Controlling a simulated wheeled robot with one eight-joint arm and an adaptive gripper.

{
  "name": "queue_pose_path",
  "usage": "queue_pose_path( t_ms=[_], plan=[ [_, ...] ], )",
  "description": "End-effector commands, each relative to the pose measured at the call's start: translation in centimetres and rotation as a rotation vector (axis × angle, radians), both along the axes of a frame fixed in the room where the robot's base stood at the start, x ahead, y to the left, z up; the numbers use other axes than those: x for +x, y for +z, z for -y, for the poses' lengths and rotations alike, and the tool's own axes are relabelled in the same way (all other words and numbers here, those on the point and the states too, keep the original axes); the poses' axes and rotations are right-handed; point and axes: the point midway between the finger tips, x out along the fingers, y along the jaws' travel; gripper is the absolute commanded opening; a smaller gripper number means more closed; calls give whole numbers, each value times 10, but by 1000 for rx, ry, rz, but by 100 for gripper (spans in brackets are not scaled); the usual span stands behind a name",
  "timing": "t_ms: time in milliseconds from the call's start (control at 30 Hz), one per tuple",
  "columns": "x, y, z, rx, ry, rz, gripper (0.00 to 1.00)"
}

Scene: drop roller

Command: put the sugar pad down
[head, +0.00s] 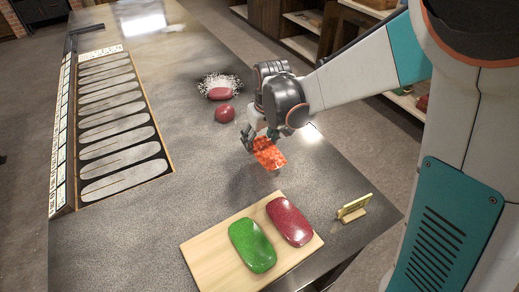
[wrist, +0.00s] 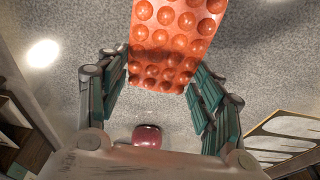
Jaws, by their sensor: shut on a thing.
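The sugar pad appears to be the orange-red pad (head: 269,154) with rounded bumps, held above the grey table. My gripper (head: 261,141) is shut on it, and the pad sticks out beyond the fingers to the lower right. In the wrist view the pad (wrist: 176,40) lies between the two teal-sided fingers (wrist: 163,82), its bumpy face toward the camera. How far the pad is above the table is hard to tell.
A wooden board (head: 207,251) at the front holds a green slab (head: 252,245) and a dark red slab (head: 289,221). Red lumps (head: 224,113) and white grains lie behind. A slotted roller board (head: 119,118) fills the left.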

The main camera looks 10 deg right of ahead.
Motion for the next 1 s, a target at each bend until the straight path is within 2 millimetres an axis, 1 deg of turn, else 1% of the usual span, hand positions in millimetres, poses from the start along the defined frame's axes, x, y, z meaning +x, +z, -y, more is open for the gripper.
queue_pose_path(
  t_ms=[167, 300, 400, 667, 833, 867, 900, 933, 1000],
  plan=[
    [0, -12, 0, 0, 0, 0, 27],
    [0, -33, 0, 0, 0, 0, 27],
    [0, -44, 0, 0, 0, 0, 27],
    [0, -45, 0, 0, 0, 0, 27],
    [0, -50, 0, 0, 0, 0, 27],
    [0, -49, 0, 0, 0, 0, 67],
    [0, -48, 0, 0, 0, 0, 76],
    [0, -48, 0, 0, 0, 0, 81],
    [0, -48, 0, 0, 0, 0, 81]
  ],
)
